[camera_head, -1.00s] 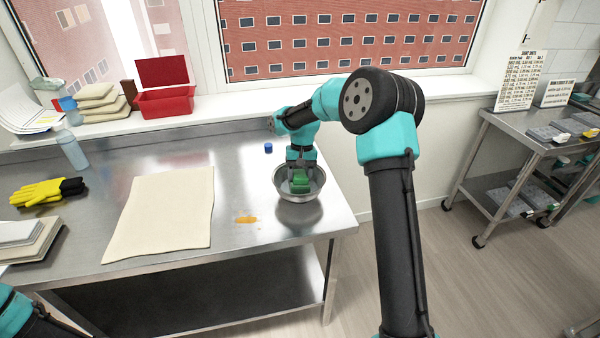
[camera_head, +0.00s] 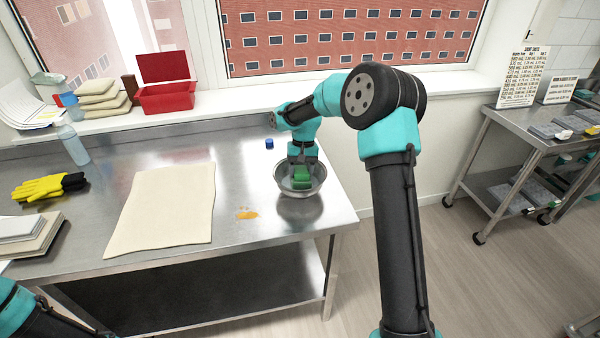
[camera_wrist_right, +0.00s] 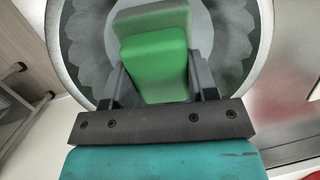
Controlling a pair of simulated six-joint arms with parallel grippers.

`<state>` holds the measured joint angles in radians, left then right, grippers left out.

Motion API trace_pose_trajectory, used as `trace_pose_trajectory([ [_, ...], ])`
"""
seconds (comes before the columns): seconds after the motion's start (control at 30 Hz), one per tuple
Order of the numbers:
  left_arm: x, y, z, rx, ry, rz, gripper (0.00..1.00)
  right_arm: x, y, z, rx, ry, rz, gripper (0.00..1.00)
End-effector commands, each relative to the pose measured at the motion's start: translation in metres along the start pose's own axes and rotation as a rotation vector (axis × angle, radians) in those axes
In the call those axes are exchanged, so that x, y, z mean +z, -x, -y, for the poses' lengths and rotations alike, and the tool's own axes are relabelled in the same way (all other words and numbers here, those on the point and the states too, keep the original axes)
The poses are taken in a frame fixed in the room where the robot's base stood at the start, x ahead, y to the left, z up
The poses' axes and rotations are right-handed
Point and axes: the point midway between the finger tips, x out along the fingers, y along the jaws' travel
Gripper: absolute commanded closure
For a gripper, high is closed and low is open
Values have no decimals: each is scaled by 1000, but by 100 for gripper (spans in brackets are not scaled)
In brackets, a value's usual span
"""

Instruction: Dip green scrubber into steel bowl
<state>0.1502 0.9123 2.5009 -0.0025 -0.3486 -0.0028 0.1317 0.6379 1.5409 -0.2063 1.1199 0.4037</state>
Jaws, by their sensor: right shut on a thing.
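The steel bowl (camera_head: 313,193) stands near the right end of the steel table. The green scrubber (camera_head: 301,175) is inside the bowl's opening; whether it touches the bottom or any liquid is unclear. My right gripper (camera_head: 301,163) points down over the bowl and is shut on the scrubber. In the right wrist view the scrubber (camera_wrist_right: 160,68) sits between the two dark fingers (camera_wrist_right: 158,85), with the bowl's wall (camera_wrist_right: 85,40) around it. My left gripper is out of view; only part of that arm shows at the lower left.
An orange smear (camera_head: 247,213) lies on the table left of the bowl. A blue cap (camera_head: 269,143) is behind it. A cream cloth (camera_head: 160,205), yellow gloves (camera_head: 38,187) and a bottle (camera_head: 74,146) are farther left. The table's right edge is close to the bowl.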

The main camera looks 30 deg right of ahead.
Motion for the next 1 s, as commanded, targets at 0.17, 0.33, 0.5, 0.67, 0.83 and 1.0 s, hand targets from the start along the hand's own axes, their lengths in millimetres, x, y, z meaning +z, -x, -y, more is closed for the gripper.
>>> trace_pose_trajectory([
  [0.17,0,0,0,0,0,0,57,0,6,0,0,0,-1,66],
  [0.33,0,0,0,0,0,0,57,-1,19,0,-1,0,-3,66],
  [0.5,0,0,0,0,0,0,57,0,32,0,-1,0,-3,66],
  [0.67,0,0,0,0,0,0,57,0,45,0,0,0,-3,66],
  [0.83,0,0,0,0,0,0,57,0,58,0,0,0,-3,66],
  [1.0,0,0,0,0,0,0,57,-1,71,0,0,0,-3,66],
])
